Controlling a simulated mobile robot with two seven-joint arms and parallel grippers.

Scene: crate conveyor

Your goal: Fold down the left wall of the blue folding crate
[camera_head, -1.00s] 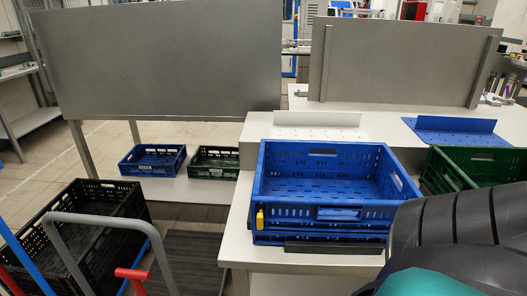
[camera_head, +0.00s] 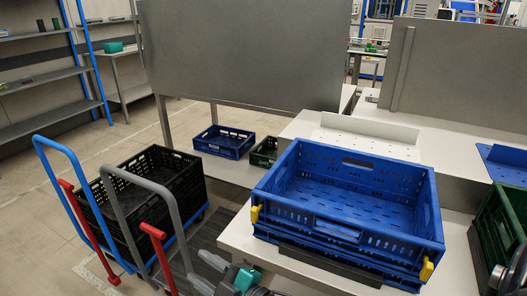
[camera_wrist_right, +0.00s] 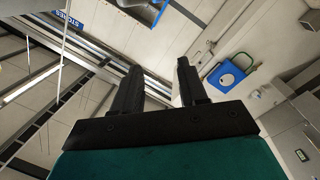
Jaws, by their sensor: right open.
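The blue folding crate (camera_head: 340,232) stands on the white table at centre right in the head view. Its left wall (camera_head: 273,172) stands upright, as do the other walls. Yellow latches (camera_head: 255,214) show at its front corners. My right gripper (camera_head: 207,272) is low in the head view, left of and in front of the crate, with its fingers pointing left. It is open, empty and apart from the crate. In the right wrist view its two dark fingers (camera_wrist_right: 158,88) are spread with nothing between them. My left gripper is not in view.
A green crate (camera_head: 497,225) is at the right edge. A small blue crate (camera_head: 223,142) sits on a low shelf behind.

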